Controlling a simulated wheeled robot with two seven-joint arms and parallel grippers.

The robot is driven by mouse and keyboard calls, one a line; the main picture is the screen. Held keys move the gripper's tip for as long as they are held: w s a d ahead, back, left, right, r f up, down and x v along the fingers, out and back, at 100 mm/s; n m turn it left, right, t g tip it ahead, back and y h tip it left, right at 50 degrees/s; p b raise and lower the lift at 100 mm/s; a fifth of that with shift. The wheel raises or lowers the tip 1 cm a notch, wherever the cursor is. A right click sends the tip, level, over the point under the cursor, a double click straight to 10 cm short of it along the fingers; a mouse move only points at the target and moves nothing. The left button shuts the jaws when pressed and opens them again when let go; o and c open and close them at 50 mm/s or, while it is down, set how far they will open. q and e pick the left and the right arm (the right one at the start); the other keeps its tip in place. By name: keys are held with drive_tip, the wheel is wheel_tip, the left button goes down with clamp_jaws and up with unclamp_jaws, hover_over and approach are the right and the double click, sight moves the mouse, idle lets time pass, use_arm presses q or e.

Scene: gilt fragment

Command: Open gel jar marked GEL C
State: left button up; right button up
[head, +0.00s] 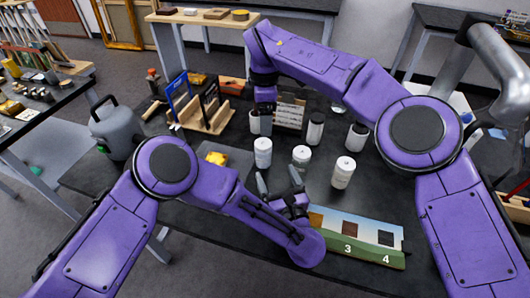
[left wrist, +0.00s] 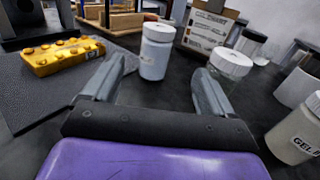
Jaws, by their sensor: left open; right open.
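Several white jars stand mid-table: one at left (head: 263,152), one in the middle (head: 301,156) and one at right (head: 343,172). In the left wrist view the edge jar (left wrist: 298,135) reads "GEL", its letter cut off. I cannot tell which jar is GEL C. My left gripper (head: 278,179) is open and empty, low in front of the left and middle jars. In the left wrist view a white jar (left wrist: 156,52) stands ahead between the fingers. My right gripper (head: 264,124) points down beside a pale jar (head: 254,122) at the back, its fingertips partly hidden.
Darker jars with white lids (head: 315,130) (head: 357,136) stand behind. A small sign (head: 290,112) and a wooden rack (head: 204,116) are at the back. A yellow block (left wrist: 62,55) lies left. A numbered colour panel (head: 358,238) lies at the front right. A grey can (head: 115,130) stands left.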

sight(265, 156)
use_arm(q)
drive_tip(key=x, duration=0.8)
drive_tip(key=shift+w+a, duration=0.1)
drive_tip(key=shift+a, duration=0.25)
drive_tip(key=shift+w+a, duration=0.1)
drive_tip(key=shift+w, duration=0.4)
